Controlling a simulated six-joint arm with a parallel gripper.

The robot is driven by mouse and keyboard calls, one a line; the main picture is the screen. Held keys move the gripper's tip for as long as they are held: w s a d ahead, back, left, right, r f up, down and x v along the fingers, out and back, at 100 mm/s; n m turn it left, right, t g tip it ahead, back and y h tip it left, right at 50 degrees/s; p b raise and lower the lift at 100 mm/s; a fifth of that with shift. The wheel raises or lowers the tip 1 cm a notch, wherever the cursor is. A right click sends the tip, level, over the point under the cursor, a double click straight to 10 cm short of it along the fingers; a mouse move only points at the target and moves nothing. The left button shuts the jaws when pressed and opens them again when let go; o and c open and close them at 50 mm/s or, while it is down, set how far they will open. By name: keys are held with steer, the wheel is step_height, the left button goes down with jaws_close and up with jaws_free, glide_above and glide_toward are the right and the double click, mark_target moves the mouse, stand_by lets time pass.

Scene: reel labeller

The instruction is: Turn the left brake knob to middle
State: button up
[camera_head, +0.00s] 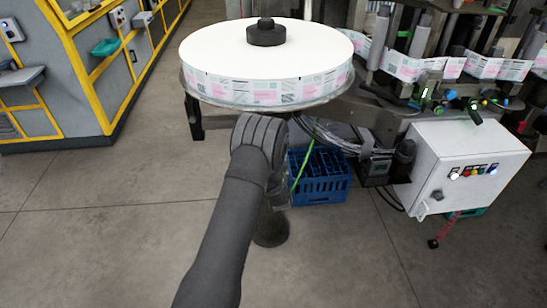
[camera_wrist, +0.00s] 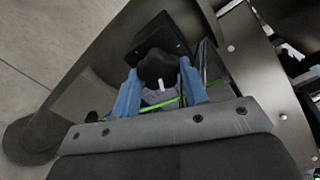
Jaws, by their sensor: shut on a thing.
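The brake knob (camera_wrist: 158,66) is black and round with a short white mark, on a dark box (camera_wrist: 178,35) in the wrist view. The white mark points toward the bottom of that picture. My gripper (camera_wrist: 160,84) has its two blue fingers on either side of the knob, shut on it. In the head view my dark arm and wrist cover the knob and the fingers, below the label reel (camera_head: 265,88).
A blue crate (camera_head: 320,190) stands on the floor right of my wrist. Cables and a black unit (camera_head: 375,168) lie beside a white control box (camera_head: 470,165) with coloured buttons. Yellow-framed machinery (camera_head: 85,60) is at the left. The floor in front is clear.

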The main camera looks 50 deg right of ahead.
steer(key=shift+m, duration=0.3)
steer(key=o, duration=1)
steer(key=shift+c, duration=0.2)
steer(key=v, duration=1.7)
steer(key=shift+s+a+r, duration=0.1)
steer(key=x, duration=1.7)
